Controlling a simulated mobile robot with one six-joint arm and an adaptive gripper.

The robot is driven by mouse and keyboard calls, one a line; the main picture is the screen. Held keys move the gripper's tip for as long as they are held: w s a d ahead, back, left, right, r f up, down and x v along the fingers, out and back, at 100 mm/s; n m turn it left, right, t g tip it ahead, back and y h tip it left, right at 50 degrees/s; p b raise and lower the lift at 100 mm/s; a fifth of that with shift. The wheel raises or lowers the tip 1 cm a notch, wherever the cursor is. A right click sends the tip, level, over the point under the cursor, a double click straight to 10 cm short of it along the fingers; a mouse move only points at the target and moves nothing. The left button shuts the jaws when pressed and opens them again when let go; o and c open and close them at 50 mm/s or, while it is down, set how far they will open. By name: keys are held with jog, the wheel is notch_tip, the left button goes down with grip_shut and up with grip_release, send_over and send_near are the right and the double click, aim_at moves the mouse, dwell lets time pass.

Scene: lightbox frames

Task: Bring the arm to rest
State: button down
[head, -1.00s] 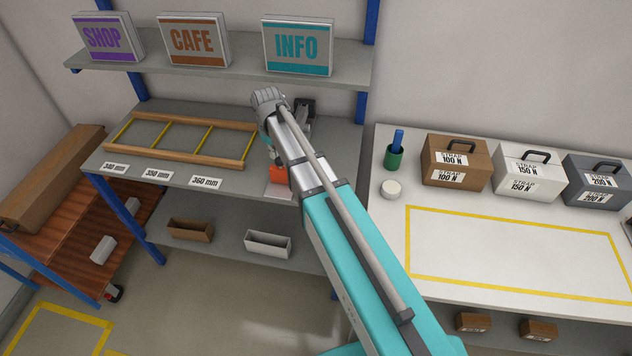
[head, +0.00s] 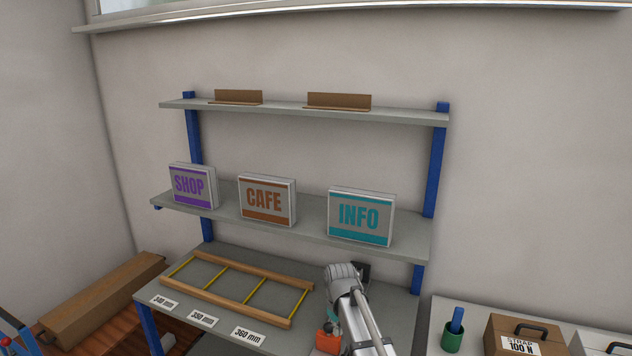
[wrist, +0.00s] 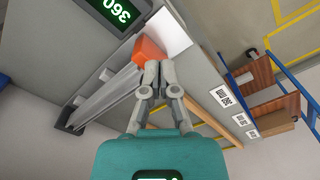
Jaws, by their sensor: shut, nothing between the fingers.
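My arm reaches over the right end of the grey workbench (head: 385,305) in the head view, its wrist low in the picture. The fingers are hidden there behind the wrist. In the wrist view my gripper (wrist: 158,68) is shut and empty, its fingertips together. They appear close to an orange block (wrist: 148,50) at the end of a grey rail (wrist: 105,98); whether they touch it I cannot tell. The orange block also shows beside my wrist in the head view (head: 327,342).
A wooden frame with yellow rungs (head: 215,293) lies left of my arm. The INFO sign (head: 360,216), CAFE sign (head: 267,200) and SHOP sign (head: 190,186) stand on the shelf above. A green display (wrist: 115,10) reads 360. A green cup (head: 453,338) stands right.

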jog(key=s+d+f+m, duration=0.1)
jog(key=s+d+m, duration=0.2)
jog(key=s+d, duration=0.2)
jog(key=s+d+m+b, duration=0.1)
jog(key=s+d, duration=0.4)
jog(key=s, duration=0.5)
jog(key=shift+s+d+f+m+b, duration=0.2)
jog(key=shift+f+m+b, duration=0.15)
jog(key=shift+m, duration=0.55)
jog(key=shift+a, duration=0.15)
dwell(1.0)
